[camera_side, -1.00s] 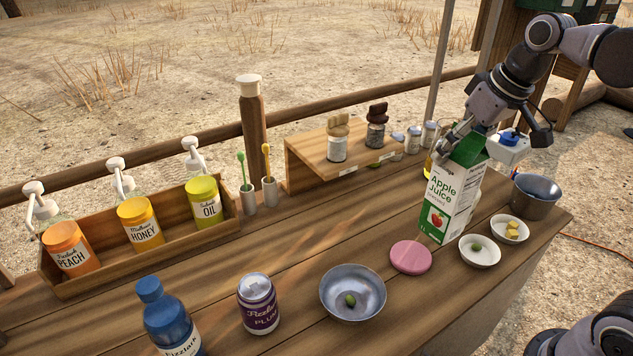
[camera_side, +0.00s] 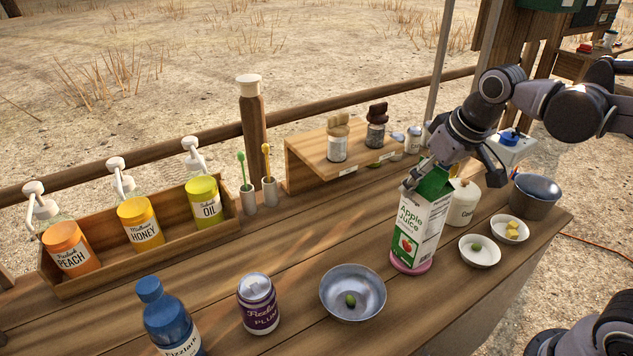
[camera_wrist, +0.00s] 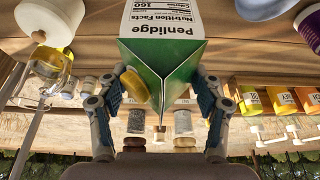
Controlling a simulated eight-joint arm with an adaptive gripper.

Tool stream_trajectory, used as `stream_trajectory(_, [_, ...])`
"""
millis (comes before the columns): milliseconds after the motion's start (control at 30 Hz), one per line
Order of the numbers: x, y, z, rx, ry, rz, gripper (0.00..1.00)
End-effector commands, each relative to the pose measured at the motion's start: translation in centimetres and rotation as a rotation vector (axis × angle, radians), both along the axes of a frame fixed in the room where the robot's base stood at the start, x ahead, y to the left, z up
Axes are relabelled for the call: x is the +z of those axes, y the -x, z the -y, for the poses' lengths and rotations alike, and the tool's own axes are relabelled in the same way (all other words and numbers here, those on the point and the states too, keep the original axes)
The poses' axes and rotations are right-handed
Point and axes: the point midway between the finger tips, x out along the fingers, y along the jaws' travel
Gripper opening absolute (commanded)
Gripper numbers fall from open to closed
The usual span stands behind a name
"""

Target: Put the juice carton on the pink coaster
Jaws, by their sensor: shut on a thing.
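The apple juice carton (camera_side: 416,230), white with a green gabled top, stands upright over the pink coaster (camera_side: 412,266) in the side view. The coaster is mostly hidden, with a pink rim showing around the carton's base. I cannot tell whether the base touches it. My gripper (camera_side: 447,172) is shut on the carton's green top from above. In the wrist view, the carton (camera_wrist: 165,50) sits between the two fingers of my gripper (camera_wrist: 160,105).
Two small white dishes (camera_side: 479,251) (camera_side: 509,229) and a metal pot (camera_side: 535,197) are to the right. A plum can (camera_side: 258,304) stands farther left.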

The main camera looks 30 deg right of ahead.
Motion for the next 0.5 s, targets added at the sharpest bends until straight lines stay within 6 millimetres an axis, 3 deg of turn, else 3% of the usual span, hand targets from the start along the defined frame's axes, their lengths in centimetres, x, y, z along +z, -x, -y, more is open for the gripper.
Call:
stream_trajectory(367, [-0.19,-0.08,0.01,0.000,0.000,0.002,0.03])
stream_trajectory(400, [-0.34,-0.07,0.01,0.000,0.000,0.000,0.69])
stream_trajectory(467, [-0.31,-0.06,0.01,0.000,0.000,0.000,0.86])
stream_trajectory(500, [-0.31,-0.05,0.01,0.000,0.000,0.000,0.89])
